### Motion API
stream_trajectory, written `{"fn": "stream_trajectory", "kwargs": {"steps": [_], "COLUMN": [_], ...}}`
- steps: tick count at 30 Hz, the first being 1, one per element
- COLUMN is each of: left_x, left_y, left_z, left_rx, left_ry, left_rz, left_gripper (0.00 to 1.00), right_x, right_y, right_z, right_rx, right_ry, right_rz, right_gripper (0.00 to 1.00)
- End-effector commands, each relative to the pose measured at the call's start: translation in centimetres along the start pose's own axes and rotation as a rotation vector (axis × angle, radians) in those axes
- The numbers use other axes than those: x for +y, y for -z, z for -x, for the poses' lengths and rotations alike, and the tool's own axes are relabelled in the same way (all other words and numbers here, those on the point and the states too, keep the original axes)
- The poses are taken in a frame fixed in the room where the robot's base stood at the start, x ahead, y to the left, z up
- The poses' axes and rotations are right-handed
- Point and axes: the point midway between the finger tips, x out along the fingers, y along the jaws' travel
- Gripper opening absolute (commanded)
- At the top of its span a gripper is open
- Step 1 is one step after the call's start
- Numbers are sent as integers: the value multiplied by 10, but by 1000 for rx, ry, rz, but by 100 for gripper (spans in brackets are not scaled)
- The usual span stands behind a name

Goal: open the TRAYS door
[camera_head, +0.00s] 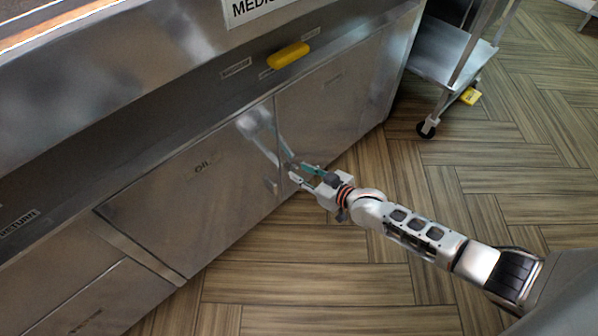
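The cabinet front has two steel doors side by side. The left door (190,210) is marked OIL. The right door (345,110) has a small faint label (332,78) that I cannot read clearly; it is likely the TRAYS door. Both look closed. A slim bar handle (283,145) stands near the right door's left edge. My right gripper (297,172) is at the lower end of this handle, its two fingers apart. Whether they touch or surround the bar I cannot tell. My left gripper is not in view.
A yellow handle-like object (288,55) sits on the panel above the doors. The wood-pattern floor (300,280) before the doors is clear apart from my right arm.

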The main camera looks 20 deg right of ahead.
Motion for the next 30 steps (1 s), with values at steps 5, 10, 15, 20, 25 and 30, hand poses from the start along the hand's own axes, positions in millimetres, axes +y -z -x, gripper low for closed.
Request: {"fn": "stream_trajectory", "kwargs": {"steps": [5,10,15,20,25,30], "left_x": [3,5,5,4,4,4], "left_y": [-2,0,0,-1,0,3], "left_z": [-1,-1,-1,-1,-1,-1], "left_rx": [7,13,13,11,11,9], "left_ry": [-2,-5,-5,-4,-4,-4], "left_rz": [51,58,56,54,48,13], "left_gripper": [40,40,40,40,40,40], "right_x": [0,1,1,0,1,3], "right_y": [0,2,2,1,0,-4], "right_z": [-9,-10,-9,-9,-7,6], "right_rx": [-1,2,2,1,1,2], "right_ry": [0,-1,-1,-1,-2,-10], "right_rz": [0,1,1,0,0,-4], "right_gripper": [26,26,8,0,0,0]}}
